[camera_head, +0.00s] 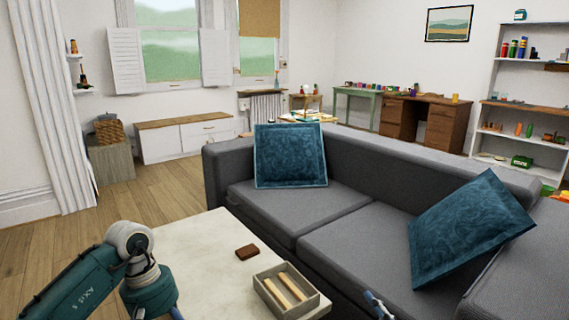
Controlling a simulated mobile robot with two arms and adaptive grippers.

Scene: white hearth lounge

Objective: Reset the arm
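My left arm, teal with a white joint, comes in from the lower left and bends down over the near left side of the pale table (215,245). Its gripper is cut off by the bottom edge of the picture. A small grey and blue part at the bottom edge, right of the table, looks like the tip of my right gripper (379,306). Too little of it shows to tell its finger state or whether it holds anything.
A brown block (247,252) lies on the table beside a grey tray (263,293) holding wooden sticks. A grey sofa (305,211) with two teal cushions (290,155) (466,228) stands close behind and right. Wooden floor (175,189) is clear at left.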

